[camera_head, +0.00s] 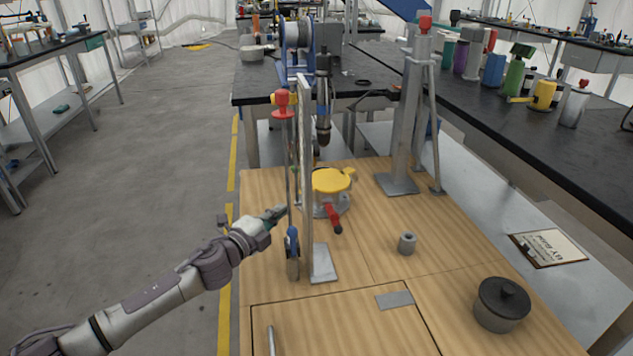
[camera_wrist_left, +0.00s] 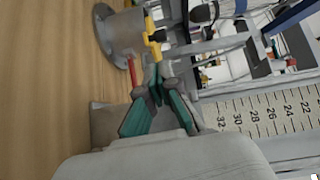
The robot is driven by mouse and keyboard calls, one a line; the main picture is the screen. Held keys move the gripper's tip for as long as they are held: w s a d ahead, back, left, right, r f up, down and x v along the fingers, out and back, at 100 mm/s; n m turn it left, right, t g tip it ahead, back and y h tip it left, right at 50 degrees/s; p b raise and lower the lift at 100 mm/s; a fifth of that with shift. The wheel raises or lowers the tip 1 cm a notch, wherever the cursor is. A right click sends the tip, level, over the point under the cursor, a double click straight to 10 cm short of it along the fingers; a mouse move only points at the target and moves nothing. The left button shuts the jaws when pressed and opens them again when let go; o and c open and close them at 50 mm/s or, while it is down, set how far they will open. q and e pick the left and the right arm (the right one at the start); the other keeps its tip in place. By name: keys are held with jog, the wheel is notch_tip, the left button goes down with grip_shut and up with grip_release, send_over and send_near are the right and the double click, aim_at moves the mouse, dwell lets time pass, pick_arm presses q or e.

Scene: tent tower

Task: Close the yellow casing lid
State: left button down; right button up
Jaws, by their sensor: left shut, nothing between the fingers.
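The yellow casing lid (camera_head: 331,180) shows as a disc on top of a grey round casing (camera_head: 325,206) on the wooden tabletop. A yellow tab sticks out at its right. I cannot tell whether the lid is fully seated. A red handle (camera_head: 333,219) points out from the casing toward the front. My left gripper (camera_head: 280,212) is shut and empty, left of the upright rail and apart from the casing. In the left wrist view, its teal fingertips (camera_wrist_left: 155,82) converge below the yellow part (camera_wrist_left: 152,38) and the grey casing (camera_wrist_left: 121,35). My right gripper is not in view.
A metal upright rail (camera_head: 306,200) and a red-topped bar clamp (camera_head: 290,180) stand between my left gripper and the casing. A drill (camera_head: 323,100) is behind. A grey stand (camera_head: 400,140), a small cylinder (camera_head: 407,242) and a dark lidded pot (camera_head: 501,304) are to the right.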

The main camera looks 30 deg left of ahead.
pick_arm(q)
jog(key=w+d, duration=0.1)
jog(key=w, duration=0.8)
jog(key=shift+w, duration=0.35)
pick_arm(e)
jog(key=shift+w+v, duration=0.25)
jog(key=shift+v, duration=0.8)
pick_arm(q)
jog(key=shift+r, duration=0.1)
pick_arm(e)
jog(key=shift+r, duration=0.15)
pick_arm(q)
jog(key=shift+a+b, duration=0.1)
jog(key=shift+b, duration=0.2)
